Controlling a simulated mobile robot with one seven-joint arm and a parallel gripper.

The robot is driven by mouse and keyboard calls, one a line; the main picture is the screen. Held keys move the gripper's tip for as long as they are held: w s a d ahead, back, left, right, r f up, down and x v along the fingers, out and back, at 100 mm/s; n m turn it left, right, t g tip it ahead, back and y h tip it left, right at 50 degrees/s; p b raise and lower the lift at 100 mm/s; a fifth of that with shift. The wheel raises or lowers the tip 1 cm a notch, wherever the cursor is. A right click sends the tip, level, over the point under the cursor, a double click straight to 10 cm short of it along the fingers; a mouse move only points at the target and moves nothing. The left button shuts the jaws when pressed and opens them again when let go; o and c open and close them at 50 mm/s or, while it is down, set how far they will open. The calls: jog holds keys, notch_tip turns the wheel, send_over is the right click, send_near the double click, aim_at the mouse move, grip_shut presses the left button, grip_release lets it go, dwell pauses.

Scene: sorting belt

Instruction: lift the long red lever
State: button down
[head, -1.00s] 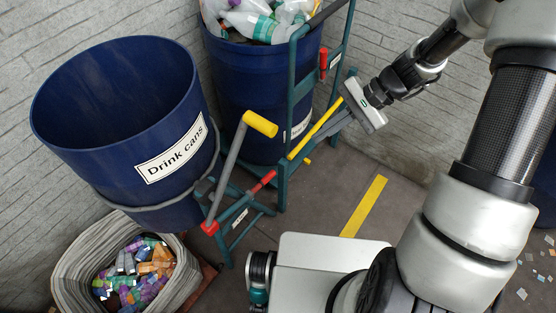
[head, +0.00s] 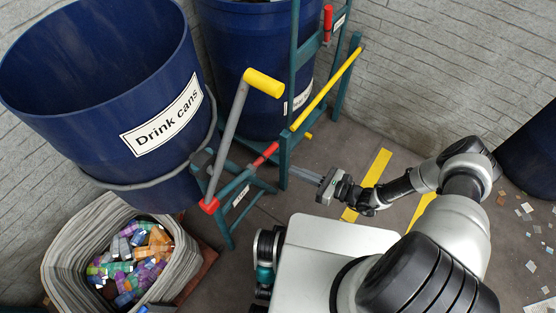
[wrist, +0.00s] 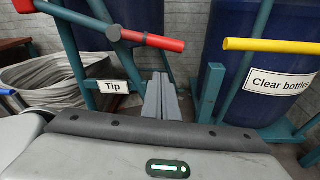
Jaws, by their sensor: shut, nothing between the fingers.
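The red lever (head: 265,154) sticks out from the teal tipping stand (head: 230,230) under the drink cans barrel, tilted up to the right. In the wrist view the red lever (wrist: 152,42) crosses above the fingers, beside a "Tip" label (wrist: 114,87). My gripper (head: 294,171) is shut and empty. Its fingers point left, just right of and slightly below the red lever's end, apart from it. In the wrist view the closed fingers (wrist: 161,82) lie below the lever.
The blue drink cans barrel (head: 90,90) stands at left, with a crank with a yellow grip (head: 263,83) beside it. A yellow bar (head: 330,88) slants on the stand of the clear bottles barrel (head: 240,70). A sack (head: 75,260) of cans is lower left.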

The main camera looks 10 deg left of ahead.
aim_at(264, 156)
jog(key=shift+s+a+f+m+t, duration=0.2)
jog(key=shift+f+m, duration=0.15)
jog(key=shift+f, duration=0.2)
jog(key=shift+s+a+f+m+t, duration=0.1)
jog(key=shift+f+m+t, duration=0.1)
jog(key=shift+f+m, duration=0.25)
jog(key=shift+a+f, duration=0.1)
jog(key=w+a+r, duration=0.2)
jog(key=w+a, duration=0.2)
jog(key=a, duration=0.4)
jog(key=shift+r+b, duration=0.25)
jog(key=shift+b, duration=0.1)
jog(key=shift+w+n, duration=0.15)
jog(key=shift+n, duration=0.15)
